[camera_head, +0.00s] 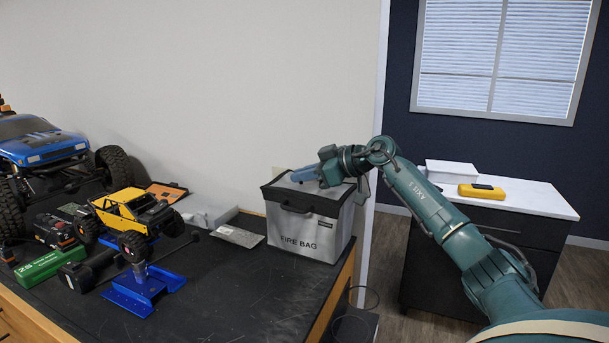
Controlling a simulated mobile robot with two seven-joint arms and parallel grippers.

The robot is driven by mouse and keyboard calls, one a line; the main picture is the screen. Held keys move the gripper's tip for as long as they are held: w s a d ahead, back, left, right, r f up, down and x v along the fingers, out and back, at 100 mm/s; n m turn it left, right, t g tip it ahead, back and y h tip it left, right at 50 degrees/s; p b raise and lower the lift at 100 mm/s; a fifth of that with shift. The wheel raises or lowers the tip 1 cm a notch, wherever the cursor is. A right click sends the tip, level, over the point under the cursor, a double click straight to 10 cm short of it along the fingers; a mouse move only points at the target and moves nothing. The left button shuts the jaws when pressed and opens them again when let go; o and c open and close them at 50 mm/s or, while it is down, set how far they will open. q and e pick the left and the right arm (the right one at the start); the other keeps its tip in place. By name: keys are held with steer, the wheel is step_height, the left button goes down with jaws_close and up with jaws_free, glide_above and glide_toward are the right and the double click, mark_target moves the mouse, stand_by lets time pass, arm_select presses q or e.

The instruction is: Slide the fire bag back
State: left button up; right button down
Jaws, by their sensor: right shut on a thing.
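The fire bag (306,238) is a light grey box-shaped bag with black trim, a dark front handle and the words FIRE BAG. It stands upright near the right end of the black workbench, close to the wall. My right gripper (343,176) is at the bag's top right edge and is shut on the bag there. The exact contact of its fingers is hard to make out. A small bluish piece shows at the bag's top beside the fingers; I cannot tell what it is. My left gripper is out of view.
A yellow crawler (131,213) sits on a blue stand (141,292). A blue truck (42,145), a green box (50,265) and a flat grey packet (237,236) are on the bench (230,300). Bare bench lies in front of the bag. A yellow meter (481,191) is on a cabinet behind my arm.

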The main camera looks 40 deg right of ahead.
steer(key=shift+s+d+f+n+g+y, duration=0.1)
steer(key=shift+n+g+y, duration=0.3)
steer(key=shift+n+y, duration=0.1)
steer(key=c, duration=1.4)
jaws_free()
steer(key=shift+d, duration=0.15)
